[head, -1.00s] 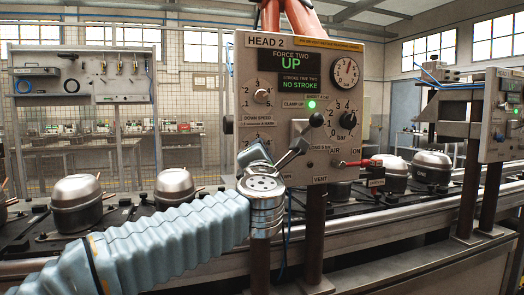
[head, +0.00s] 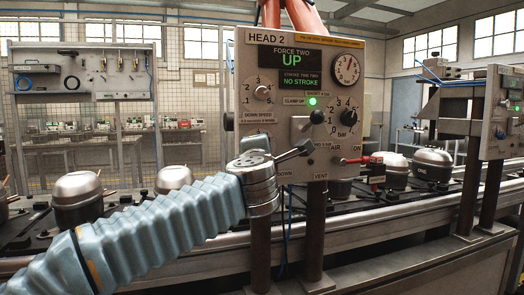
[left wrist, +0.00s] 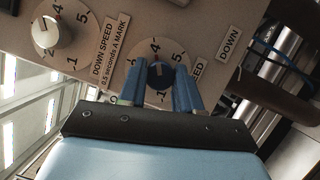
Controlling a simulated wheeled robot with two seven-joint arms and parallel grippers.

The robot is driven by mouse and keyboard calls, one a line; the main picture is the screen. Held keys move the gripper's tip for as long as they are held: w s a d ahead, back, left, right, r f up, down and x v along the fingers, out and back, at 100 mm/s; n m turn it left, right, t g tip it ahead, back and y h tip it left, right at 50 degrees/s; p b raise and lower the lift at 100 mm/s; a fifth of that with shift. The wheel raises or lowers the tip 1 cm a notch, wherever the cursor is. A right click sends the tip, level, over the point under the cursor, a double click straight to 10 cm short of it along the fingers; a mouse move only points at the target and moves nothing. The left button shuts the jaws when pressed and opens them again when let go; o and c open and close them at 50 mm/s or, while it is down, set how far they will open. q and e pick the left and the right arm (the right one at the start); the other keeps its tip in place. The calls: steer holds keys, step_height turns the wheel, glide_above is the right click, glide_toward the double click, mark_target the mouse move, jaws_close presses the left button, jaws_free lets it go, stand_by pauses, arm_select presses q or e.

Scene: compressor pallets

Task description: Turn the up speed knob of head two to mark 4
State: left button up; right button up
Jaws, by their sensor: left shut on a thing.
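The Head 2 panel (head: 330,65) stands upright in the head view, its display reading UP. My left gripper (left wrist: 160,80) is at its lower left. In the left wrist view its two blue fingers are shut on a dark blue knob (left wrist: 159,72) on a round dial marked 1 to 5. In the head view my wrist hides this knob. My right gripper is in neither view.
The down speed knob (head: 262,93) sits just above, white-capped in the left wrist view (left wrist: 47,35). A black pressure knob (head: 318,117) and a red-handled air valve (head: 362,160) are to the right. Compressors (head: 77,195) stand on the conveyor behind.

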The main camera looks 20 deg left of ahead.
arm_select(q)
steer(key=o, duration=1)
steer(key=shift+o, duration=0.2)
steer(key=b+v, duration=0.2)
steer(key=v, duration=1.1)
steer(key=shift+s, duration=0.35)
steer(key=shift+d, duration=0.1)
